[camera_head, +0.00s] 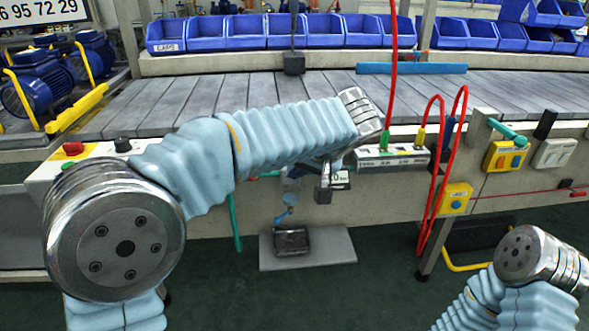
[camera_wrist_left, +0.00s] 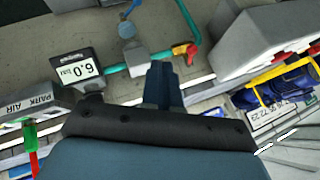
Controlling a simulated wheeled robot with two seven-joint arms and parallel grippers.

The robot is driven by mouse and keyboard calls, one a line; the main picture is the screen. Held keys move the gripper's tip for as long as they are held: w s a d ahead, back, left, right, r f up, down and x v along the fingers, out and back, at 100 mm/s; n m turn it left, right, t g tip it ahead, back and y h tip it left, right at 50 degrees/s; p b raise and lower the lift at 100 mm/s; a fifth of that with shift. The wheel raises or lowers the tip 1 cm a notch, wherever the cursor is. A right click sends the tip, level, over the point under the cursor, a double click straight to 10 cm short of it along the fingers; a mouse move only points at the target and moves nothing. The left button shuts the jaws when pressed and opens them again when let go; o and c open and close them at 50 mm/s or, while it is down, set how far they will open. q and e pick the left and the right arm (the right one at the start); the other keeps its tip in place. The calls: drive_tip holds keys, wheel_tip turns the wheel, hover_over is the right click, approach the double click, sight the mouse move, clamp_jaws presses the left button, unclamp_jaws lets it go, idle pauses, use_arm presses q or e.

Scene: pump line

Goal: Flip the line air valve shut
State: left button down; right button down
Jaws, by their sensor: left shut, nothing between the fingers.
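The line air valve (camera_wrist_left: 186,52) shows in the left wrist view as a small red handle on the green air pipe (camera_wrist_left: 191,22). I cannot tell its handle's angle to the pipe clearly. In the head view I cannot make the valve out behind my left arm. My left gripper (camera_wrist_left: 160,69) is shut and empty, its fingertips close to the valve on its left side in the wrist view; I cannot tell if they touch. In the head view the left gripper (camera_head: 323,190) points down in front of the line's edge. My right gripper is out of view.
A pressure display (camera_wrist_left: 76,69) reading 6.0 bar and a grey filter unit (camera_wrist_left: 133,55) sit beside the valve. A grey manifold (camera_head: 391,158) with red hoses (camera_head: 436,180) stands right of the gripper. A foot pedal (camera_head: 291,241) lies below on a grey plate.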

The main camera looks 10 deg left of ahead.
use_arm(q)
drive_tip(key=w+a+f, duration=0.3)
drive_tip(key=a+f, duration=0.2)
drive_tip(key=a, duration=0.2)
drive_tip(key=shift+w+a+p, duration=0.25)
drive_tip(key=shift+p, duration=0.15)
drive_tip(key=shift+f, duration=0.1)
drive_tip(key=a+b, duration=0.1)
drive_tip(key=s+a+m+b, duration=0.1)
drive_tip(key=b, duration=0.1)
drive_tip(key=shift+s+a+m+t+h, duration=0.1)
drive_tip(key=shift+s+m+t+h, duration=0.2)
drive_tip(key=shift+t+h, duration=0.1)
